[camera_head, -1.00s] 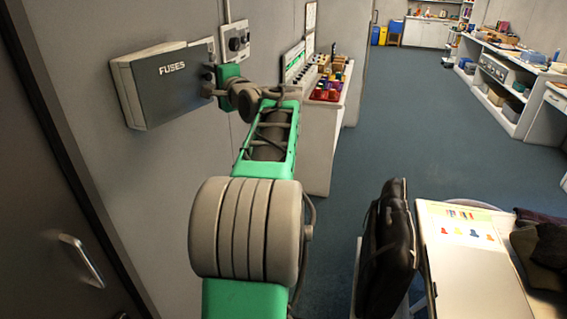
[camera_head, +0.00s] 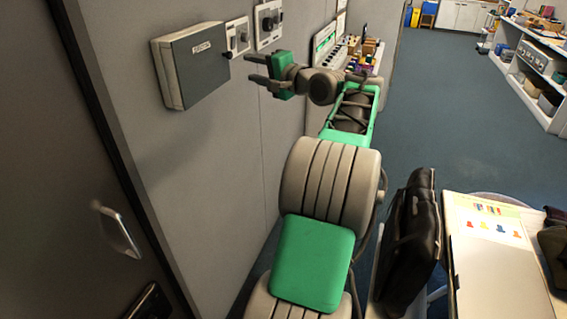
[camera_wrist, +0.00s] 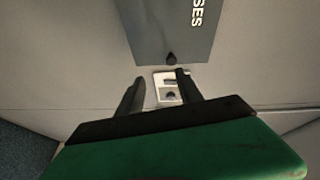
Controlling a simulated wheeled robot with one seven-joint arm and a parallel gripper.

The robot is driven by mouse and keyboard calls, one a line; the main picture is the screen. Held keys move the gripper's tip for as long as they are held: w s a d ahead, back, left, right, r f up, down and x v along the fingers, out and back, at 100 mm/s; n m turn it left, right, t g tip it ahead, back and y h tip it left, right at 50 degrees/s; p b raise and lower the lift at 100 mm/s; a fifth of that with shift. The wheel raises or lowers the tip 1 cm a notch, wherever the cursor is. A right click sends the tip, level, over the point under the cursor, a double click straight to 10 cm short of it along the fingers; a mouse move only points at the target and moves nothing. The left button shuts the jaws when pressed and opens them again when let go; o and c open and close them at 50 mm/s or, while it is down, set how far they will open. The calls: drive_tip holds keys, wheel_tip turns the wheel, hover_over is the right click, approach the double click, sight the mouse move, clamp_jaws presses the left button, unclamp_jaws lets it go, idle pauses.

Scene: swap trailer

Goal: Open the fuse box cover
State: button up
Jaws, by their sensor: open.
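The fuse box (camera_head: 192,66) is a grey box on the wall, upper left in the head view. Its dark front cover (camera_head: 203,64) carries a FUSES label and looks closed. In the wrist view the cover (camera_wrist: 172,30) is at the top, with a small dark knob (camera_wrist: 171,58) at its lower edge. My gripper (camera_head: 249,69) is open and empty, to the right of the box and apart from it. In the wrist view its fingers (camera_wrist: 155,86) point toward the knob, with a wall switch plate showing between them.
Two switch plates, one small (camera_head: 238,37) and one larger (camera_head: 269,24), are on the wall right of the box. A door with a handle (camera_head: 119,231) is at left. A black bag (camera_head: 411,236) and a table (camera_head: 500,262) stand at right.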

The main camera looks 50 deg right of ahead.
drive_tip(key=s+f+n+g, duration=0.2)
drive_tip(key=s+f+g, duration=0.3)
drive_tip(key=f, duration=0.7)
drive_tip(key=s+f+n+g+h, duration=0.1)
drive_tip(key=s+f+n+g, duration=0.2)
drive_tip(key=f, duration=1)
drive_tip(key=shift+s+f+n+g, duration=0.25)
drive_tip(key=shift+s+n+g, duration=0.05)
drive_tip(key=shift+s+g, duration=0.6)
